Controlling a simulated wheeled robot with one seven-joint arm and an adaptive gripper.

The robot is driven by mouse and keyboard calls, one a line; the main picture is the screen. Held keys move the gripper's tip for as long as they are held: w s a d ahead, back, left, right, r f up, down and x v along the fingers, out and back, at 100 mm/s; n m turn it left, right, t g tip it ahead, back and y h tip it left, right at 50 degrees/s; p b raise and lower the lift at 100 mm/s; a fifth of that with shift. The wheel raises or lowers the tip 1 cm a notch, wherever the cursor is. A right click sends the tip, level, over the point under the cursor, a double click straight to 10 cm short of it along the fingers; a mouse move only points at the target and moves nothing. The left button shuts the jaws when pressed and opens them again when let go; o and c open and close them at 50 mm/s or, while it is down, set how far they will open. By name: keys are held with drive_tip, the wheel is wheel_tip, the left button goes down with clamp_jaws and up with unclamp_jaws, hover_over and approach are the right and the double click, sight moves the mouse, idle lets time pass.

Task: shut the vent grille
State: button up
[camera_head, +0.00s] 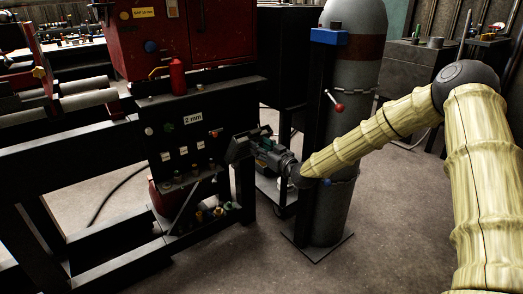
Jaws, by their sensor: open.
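My gripper (240,147) is at the picture's middle, at the end of my arm in its yellowish ribbed sleeve. It points left, toward the right end of the dark panel (190,140) below the red cabinet (205,30). Its fingers are small and dark, and I see nothing held in them. I cannot tell whether it touches the panel. I cannot clearly make out a vent grille; whether it is open or shut cannot be told.
A grey gas cylinder (350,90) on a stand is close to my forearm, right of my gripper. A red bottle (177,77) stands on the ledge above the panel. A low shelf (195,233) holds small parts. The floor (390,230) at the front right is clear.

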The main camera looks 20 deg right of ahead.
drive_tip(key=shift+w+a, duration=0.1)
drive_tip(key=shift+w, duration=0.05)
clamp_jaws()
drive_tip(key=shift+r, duration=0.15)
